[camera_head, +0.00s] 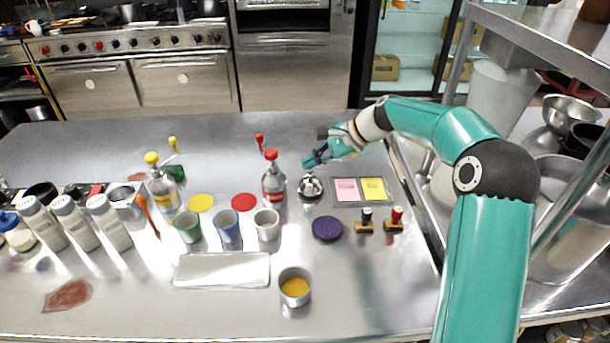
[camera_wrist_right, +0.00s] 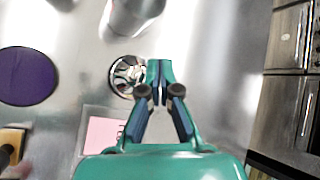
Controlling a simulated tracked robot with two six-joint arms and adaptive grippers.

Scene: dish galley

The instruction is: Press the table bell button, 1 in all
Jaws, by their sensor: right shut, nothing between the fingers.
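The table bell (camera_head: 311,186) is a small shiny silver dome on the steel table, right of the red-capped bottle. It also shows in the right wrist view (camera_wrist_right: 122,76), just left of the fingertips. My right gripper (camera_head: 309,162) is shut and empty. In the head view its fingertips appear just above and behind the bell. In the right wrist view the gripper (camera_wrist_right: 159,70) shows its fingers together, with the tips beside the bell's edge. I cannot tell whether they touch it. My left gripper is not in view.
A red-capped bottle (camera_head: 273,184) stands close left of the bell. A tray with pink and yellow pads (camera_head: 360,203) lies to its right. A purple disc (camera_head: 327,229) and two stamps (camera_head: 365,222) are in front. The table behind the bell is mostly clear.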

